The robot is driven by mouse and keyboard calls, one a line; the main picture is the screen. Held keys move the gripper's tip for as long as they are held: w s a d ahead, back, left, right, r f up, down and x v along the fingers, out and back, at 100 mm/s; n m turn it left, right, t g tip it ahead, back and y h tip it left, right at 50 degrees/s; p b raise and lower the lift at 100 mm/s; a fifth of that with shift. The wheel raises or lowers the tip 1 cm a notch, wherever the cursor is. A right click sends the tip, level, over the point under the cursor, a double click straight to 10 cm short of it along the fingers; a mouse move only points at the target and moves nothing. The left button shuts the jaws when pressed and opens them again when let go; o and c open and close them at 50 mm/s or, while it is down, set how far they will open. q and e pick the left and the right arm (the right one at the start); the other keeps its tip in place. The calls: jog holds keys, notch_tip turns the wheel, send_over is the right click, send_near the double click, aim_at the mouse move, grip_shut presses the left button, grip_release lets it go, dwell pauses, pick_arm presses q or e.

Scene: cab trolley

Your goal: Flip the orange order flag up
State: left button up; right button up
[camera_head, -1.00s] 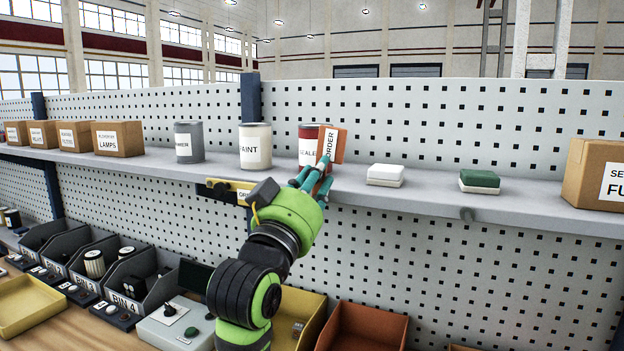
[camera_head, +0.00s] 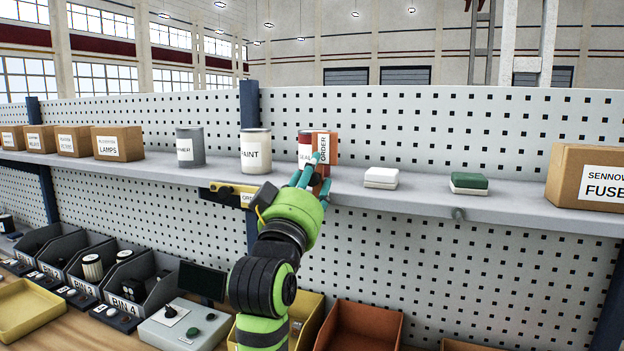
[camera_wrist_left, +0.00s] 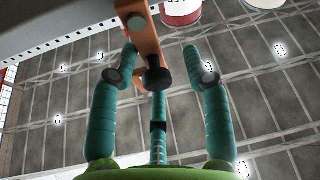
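The orange order flag (camera_head: 325,146), with a white ORDER label, stands upright above the shelf's front edge, in front of the red-and-white sealer can (camera_head: 305,148). My left gripper (camera_head: 309,172) is at the flag's lower part, its teal fingers just below the label. In the left wrist view the flag's orange arm (camera_wrist_left: 143,35) with a dark round knob lies between the two spread outer fingers, and a third finger is below it. The fingers look open, with gaps beside the arm; whether one touches it is unclear. My right gripper is out of view.
The grey shelf (camera_head: 420,197) also carries a paint can (camera_head: 255,152), a white block (camera_head: 381,177), a green-topped block (camera_head: 469,183) and cardboard boxes. Bins and a control box (camera_head: 184,326) are below.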

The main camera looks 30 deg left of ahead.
pick_arm(q)
jog(key=shift+f, duration=0.1)
jog(key=v, duration=0.7)
jog(key=shift+s, duration=0.25)
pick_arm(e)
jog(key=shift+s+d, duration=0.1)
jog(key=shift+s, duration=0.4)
